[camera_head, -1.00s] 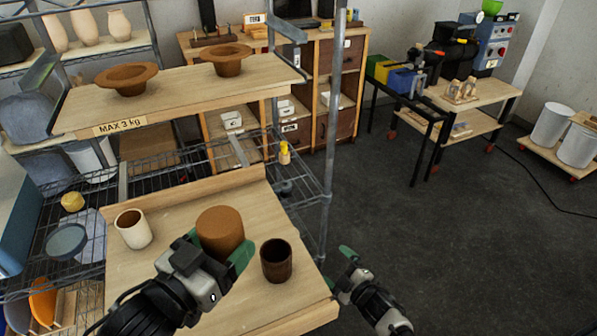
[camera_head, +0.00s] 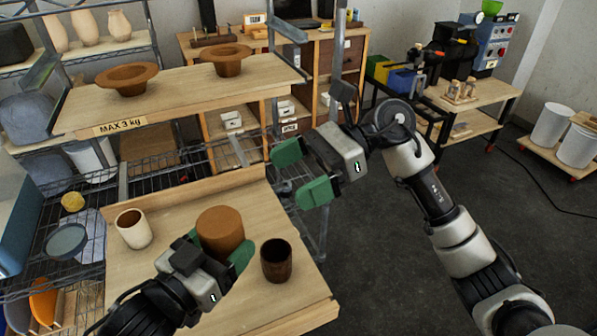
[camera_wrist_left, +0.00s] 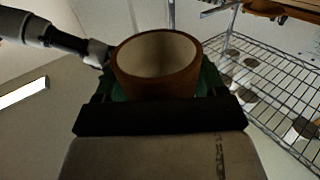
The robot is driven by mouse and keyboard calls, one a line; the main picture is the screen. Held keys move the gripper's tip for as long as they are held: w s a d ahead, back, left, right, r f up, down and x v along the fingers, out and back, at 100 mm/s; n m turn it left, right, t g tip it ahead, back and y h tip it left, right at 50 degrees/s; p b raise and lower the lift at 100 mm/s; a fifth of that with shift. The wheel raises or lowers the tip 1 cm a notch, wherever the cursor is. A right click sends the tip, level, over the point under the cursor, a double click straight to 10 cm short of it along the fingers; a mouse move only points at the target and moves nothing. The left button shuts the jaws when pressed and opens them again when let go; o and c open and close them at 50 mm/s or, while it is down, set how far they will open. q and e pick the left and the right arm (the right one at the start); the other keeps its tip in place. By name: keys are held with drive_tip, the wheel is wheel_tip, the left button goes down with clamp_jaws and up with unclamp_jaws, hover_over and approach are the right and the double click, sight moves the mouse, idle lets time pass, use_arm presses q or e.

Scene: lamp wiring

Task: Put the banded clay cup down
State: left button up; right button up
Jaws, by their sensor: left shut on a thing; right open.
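My left gripper (camera_head: 222,254) is shut on an orange-brown clay cup (camera_head: 220,226), held over the wooden board (camera_head: 180,207). A flat brown face is on top in the head view, so the cup looks upside down. The left wrist view shows the cup (camera_wrist_left: 158,88) between the fingers, with its pale round mouth towards that camera. No band can be made out. Whether the cup touches the board is hidden by the gripper. My right gripper (camera_head: 300,172) is open and empty, to the right of the board and above its surface.
A cream cup (camera_head: 133,229) stands left of the held cup, and a dark brown cup (camera_head: 276,261) stands to its right. A raised shelf (camera_head: 180,90) marked MAX 3 kg carries two brimmed brown bowls (camera_head: 127,77). The board's front part is bare.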

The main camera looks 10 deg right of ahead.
sight(227, 217)
drive_tip(key=shift+n+h, duration=0.4)
drive_tip(key=x, duration=1.1)
drive_tip(key=shift+s+a, duration=0.35)
drive_tip(key=shift+s, duration=0.1)
drive_tip(key=c, duration=1.1)
use_arm(q)
drive_tip(key=o, duration=1.2)
use_arm(e)
drive_tip(key=shift+c, duration=0.3)
